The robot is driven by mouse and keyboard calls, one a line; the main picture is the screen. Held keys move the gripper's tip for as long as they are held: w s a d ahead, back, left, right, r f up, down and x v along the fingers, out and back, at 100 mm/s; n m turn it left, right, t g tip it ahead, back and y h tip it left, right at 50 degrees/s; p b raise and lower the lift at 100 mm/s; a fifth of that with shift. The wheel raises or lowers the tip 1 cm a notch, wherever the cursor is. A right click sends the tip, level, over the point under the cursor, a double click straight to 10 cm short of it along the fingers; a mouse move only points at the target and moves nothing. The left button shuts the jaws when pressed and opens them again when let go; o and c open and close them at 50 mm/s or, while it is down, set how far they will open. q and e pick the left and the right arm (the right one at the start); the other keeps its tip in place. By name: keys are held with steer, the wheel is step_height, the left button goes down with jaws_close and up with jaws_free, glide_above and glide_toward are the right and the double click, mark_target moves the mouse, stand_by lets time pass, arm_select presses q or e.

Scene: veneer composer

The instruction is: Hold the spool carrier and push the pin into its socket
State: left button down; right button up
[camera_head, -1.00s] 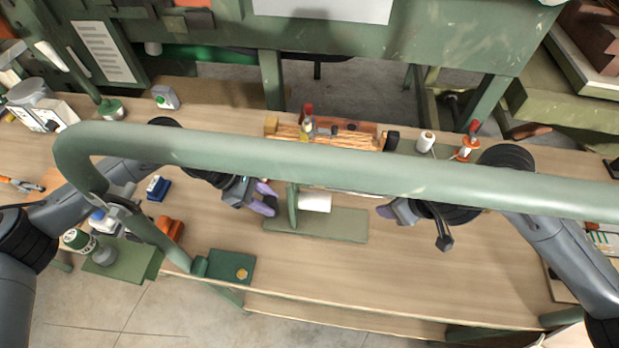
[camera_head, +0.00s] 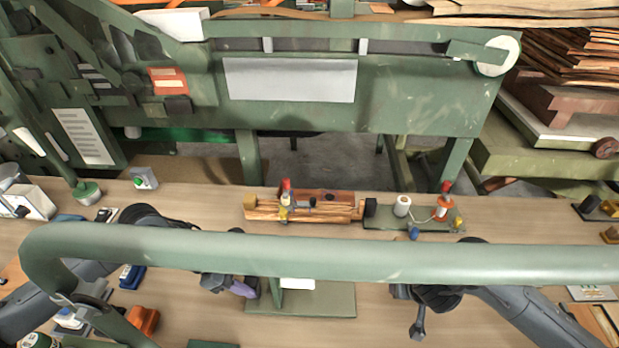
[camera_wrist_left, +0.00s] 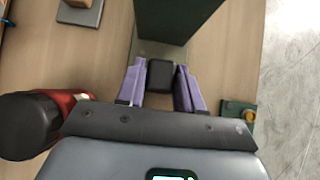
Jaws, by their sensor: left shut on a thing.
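The green carrier, with an upright plate (camera_head: 277,295), a flat base (camera_head: 335,301) and a white spool (camera_head: 298,284), stands on the bench in the head view. My left gripper (camera_head: 250,288) is at the left side of its upright. In the left wrist view, the purple fingers (camera_wrist_left: 160,88) are shut on a dark block (camera_wrist_left: 160,72) in front of the carrier's green upright (camera_wrist_left: 175,22). My right gripper (camera_head: 402,291) is right of the carrier, apart from it; the rail partly covers it and its fingers are unclear. I cannot make out the pin or socket.
A green rail (camera_head: 330,256) crosses in front of the bench. Behind it lie a wooden block with rods (camera_head: 325,208) and a green plate (camera_head: 380,219) with a white spool (camera_head: 403,205) and an orange spool (camera_head: 441,208). A red and black object (camera_wrist_left: 40,122) is left of my left gripper.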

arm_select(q)
steer(key=c, duration=0.6)
jaws_free()
steer(key=shift+c, duration=0.2)
